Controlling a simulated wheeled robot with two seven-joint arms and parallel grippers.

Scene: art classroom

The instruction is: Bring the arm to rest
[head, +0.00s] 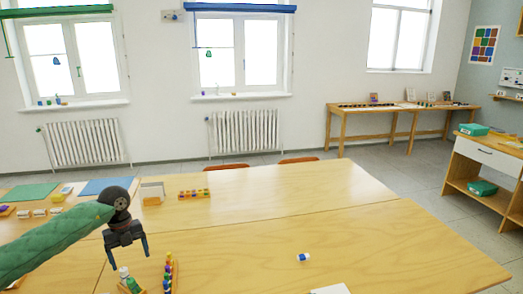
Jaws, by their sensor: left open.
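My left arm, in a green sleeve, comes in from the left in the head view. Its dark gripper (128,256) points down over the left part of the wooden table (240,245). The two fingers are apart with nothing between them. A narrow rack of coloured pieces (169,272) stands just right of the fingers. My right gripper is not in view.
A blue-and-white small item (303,257) lies on the table at centre right. Green (30,192) and blue (106,186) mats lie at the left. The table's right half is mostly clear.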

